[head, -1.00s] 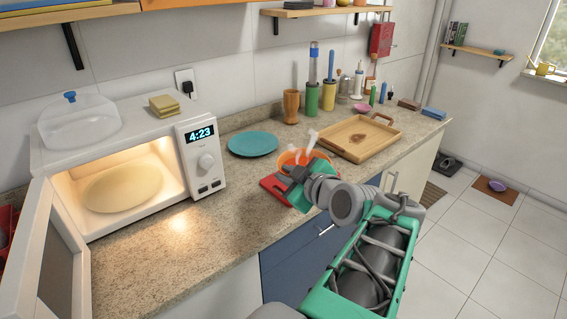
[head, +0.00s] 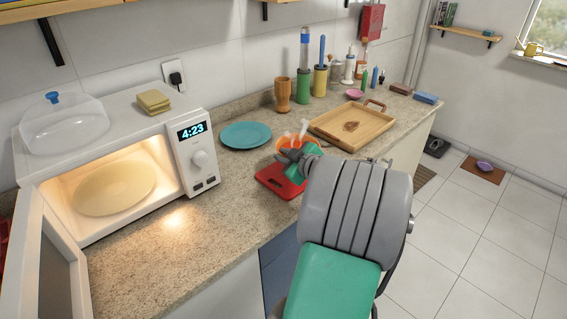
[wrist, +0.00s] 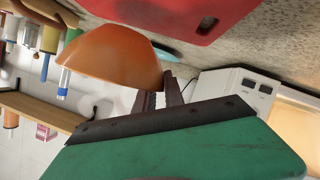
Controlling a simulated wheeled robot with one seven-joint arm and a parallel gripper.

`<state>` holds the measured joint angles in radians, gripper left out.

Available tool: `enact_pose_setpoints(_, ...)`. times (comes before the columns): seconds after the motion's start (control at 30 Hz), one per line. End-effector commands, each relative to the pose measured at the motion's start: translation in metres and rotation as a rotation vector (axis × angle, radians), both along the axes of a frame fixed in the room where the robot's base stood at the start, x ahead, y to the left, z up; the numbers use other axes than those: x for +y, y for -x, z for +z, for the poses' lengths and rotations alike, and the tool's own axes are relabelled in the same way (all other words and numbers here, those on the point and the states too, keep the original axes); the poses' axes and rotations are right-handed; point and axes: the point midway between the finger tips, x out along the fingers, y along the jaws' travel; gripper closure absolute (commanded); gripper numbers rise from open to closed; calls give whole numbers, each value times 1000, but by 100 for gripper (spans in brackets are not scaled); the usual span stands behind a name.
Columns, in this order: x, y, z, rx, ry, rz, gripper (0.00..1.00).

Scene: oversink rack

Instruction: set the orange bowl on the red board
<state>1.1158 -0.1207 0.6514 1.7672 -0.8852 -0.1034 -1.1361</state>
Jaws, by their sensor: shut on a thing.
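The orange bowl (head: 284,141) is at the back edge of the red board in the head view, partly hidden by my gripper. It also shows large in the wrist view (wrist: 110,55), apart from the board in the picture. My gripper (head: 292,156) is shut on the bowl's near side; its fingers (wrist: 165,95) meet the bowl in the wrist view. The red board (head: 277,182) lies flat on the counter, its right part hidden by my gripper and arm. It shows at the top of the wrist view (wrist: 185,14). I cannot tell how high the bowl is above the counter.
Pale upright pieces (head: 303,127) show at the bowl. A teal plate (head: 246,135) lies behind left, a wooden tray (head: 335,140) behind right. The open microwave (head: 195,150) stands left. Utensil holders (head: 304,86) stand near the wall. Counter in front of the microwave is clear.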

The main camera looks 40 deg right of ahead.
Motion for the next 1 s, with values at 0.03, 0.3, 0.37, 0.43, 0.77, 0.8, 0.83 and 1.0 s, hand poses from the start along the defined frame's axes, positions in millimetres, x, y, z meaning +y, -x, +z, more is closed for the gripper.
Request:
enact_pose_setpoints(0.03,-2,-3,-3,-1,2,2,100)
enact_pose_setpoints(0.3,-3,-4,-33,-3,5,0,100)
enact_pose_setpoints(0.37,-3,-4,-33,-3,5,0,100)
enact_pose_setpoints(0.43,-2,-4,-33,-2,3,0,100)
enact_pose_setpoints(0.77,-2,-3,-37,0,0,1,70)
enact_pose_setpoints(0.8,-2,-3,-37,0,0,1,66)
enact_pose_setpoints(0.83,-2,-3,-37,0,0,1,64)
enact_pose_setpoints(1.0,-2,-3,-36,0,0,1,63)
